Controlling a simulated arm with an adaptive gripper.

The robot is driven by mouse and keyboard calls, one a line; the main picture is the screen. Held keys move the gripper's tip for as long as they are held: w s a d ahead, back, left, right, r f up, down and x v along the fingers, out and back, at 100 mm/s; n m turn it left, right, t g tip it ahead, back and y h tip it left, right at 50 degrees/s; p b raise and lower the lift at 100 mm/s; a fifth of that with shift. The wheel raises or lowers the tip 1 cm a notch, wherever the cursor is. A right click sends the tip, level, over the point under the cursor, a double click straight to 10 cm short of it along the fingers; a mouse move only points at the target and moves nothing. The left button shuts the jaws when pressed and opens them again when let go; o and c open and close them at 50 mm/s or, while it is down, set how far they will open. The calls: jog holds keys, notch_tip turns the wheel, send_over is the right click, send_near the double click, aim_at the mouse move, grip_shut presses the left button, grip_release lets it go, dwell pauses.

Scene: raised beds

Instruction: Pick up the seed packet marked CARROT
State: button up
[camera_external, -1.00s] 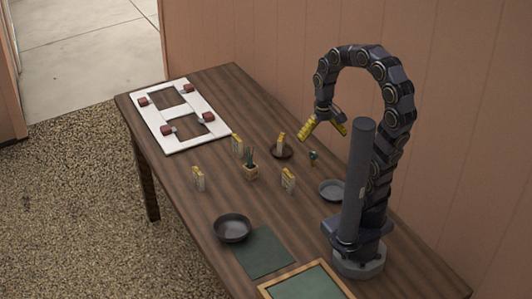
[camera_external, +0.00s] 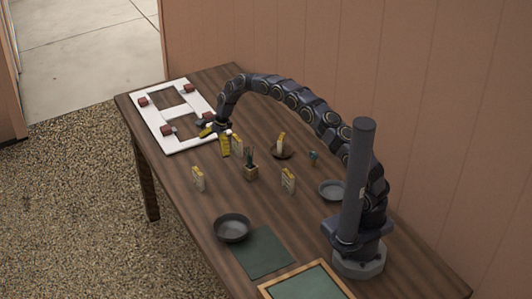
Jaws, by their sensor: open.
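Several small upright seed packets with yellow tops stand on the table. One packet (camera_external: 198,179) is at the left, one (camera_external: 288,180) is right of the potted plant, and one (camera_external: 281,144) stands on a dark round dish. Another packet (camera_external: 238,146) is right beside my gripper, partly hidden. The print on them is too small to read, so I cannot tell which is marked CARROT. My gripper (camera_external: 216,142) has yellow fingers spread open and empty. It is above the table near the white frame's right edge, close to that partly hidden packet; I cannot tell if they touch.
A white frame with red blocks (camera_external: 154,122) lies at the far left. A small potted plant (camera_external: 251,171) stands mid-table. A dark bowl (camera_external: 232,228), a green mat (camera_external: 264,252), a framed green board (camera_external: 308,285), a grey dish (camera_external: 332,189) and a small teal item (camera_external: 314,157) are nearer.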

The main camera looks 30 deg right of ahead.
aim_at(199, 172)
jog(key=shift+m, duration=0.8)
jog(key=x, duration=0.4)
jog(key=w+x, duration=0.1)
jog(key=x, duration=0.3)
jog(key=a+x, duration=0.1)
jog(key=x, duration=0.4)
jog(key=shift+w+r, duration=0.25)
jog(key=shift+w, duration=0.15)
jog(key=c, duration=1)
